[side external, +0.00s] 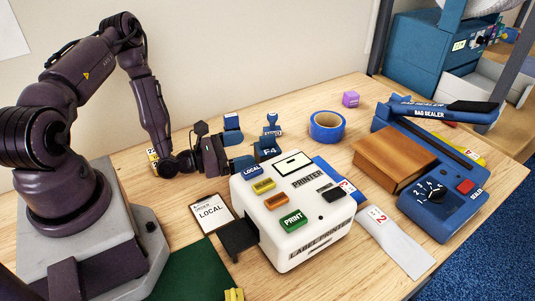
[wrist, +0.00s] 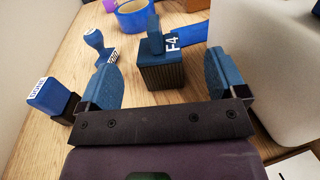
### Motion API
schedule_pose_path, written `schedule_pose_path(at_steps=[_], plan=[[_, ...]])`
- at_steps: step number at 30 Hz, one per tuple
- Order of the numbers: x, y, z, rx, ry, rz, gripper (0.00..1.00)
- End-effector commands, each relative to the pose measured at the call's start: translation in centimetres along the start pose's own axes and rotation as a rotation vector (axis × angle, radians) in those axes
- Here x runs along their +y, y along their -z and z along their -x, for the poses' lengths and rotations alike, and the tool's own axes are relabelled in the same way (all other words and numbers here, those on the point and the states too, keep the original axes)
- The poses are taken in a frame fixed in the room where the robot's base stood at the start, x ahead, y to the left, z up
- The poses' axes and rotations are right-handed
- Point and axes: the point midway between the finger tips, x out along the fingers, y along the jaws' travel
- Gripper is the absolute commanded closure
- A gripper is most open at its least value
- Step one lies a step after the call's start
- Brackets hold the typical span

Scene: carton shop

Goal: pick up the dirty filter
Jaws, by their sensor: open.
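The filter (side external: 268,150) is a small dark block with ribbed sides, a blue handle on top and an "F4" label. It stands upright on the wooden table, left of the label printer's far end. It also shows in the wrist view (wrist: 164,72), ahead of my gripper and roughly centred between the fingers. My gripper (side external: 238,151) is low over the table, open and empty. Its two blue-padded fingers also show in the wrist view (wrist: 162,88), apart from the filter. I cannot tell how dirty the filter is.
The white label printer (side external: 292,235) stands close on the right. Two blue stamps (wrist: 97,45) (wrist: 50,98) stand left of the filter in the wrist view. A blue tape roll (side external: 327,126) and purple cube (side external: 350,99) lie behind. A blue bag sealer (side external: 440,205) is farther right.

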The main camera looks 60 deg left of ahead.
Motion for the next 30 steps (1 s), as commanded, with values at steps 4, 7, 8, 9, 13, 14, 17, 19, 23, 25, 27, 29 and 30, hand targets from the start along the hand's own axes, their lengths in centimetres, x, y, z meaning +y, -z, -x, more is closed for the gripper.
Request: schedule_pose_path(at_steps=[4, 7, 8, 9, 13, 14, 17, 19, 23, 25, 27, 29, 30], plan=[[0.0, 0.0, -1.7, -0.001, 0.002, 0.000, 0.10], [0.1, 0.0, -2.2, 0.001, 0.001, -0.001, 0.10], [0.1, 0.0, -2.5, 0.000, 0.001, -0.001, 0.10], [0.1, 0.0, -2.9, 0.000, 0.003, -0.002, 0.10], [0.4, -0.1, -5.0, -0.002, 0.003, -0.002, 0.10], [0.5, -0.2, -5.4, -0.002, 0.003, -0.002, 0.10], [0.5, -0.1, -6.6, 0.000, 0.003, -0.002, 0.10], [0.5, -0.1, -7.1, 0.000, 0.002, 0.000, 0.10], [0.5, -0.1, -7.3, 0.001, 0.002, 0.001, 0.10], [0.5, -0.1, -7.3, 0.001, 0.002, 0.001, 0.10], [0.5, -0.1, -7.2, 0.001, 0.002, 0.000, 0.14], [0.5, -0.1, -7.2, 0.001, 0.002, 0.000, 0.28], [0.5, -0.1, -7.2, 0.001, 0.002, 0.000, 0.37]])
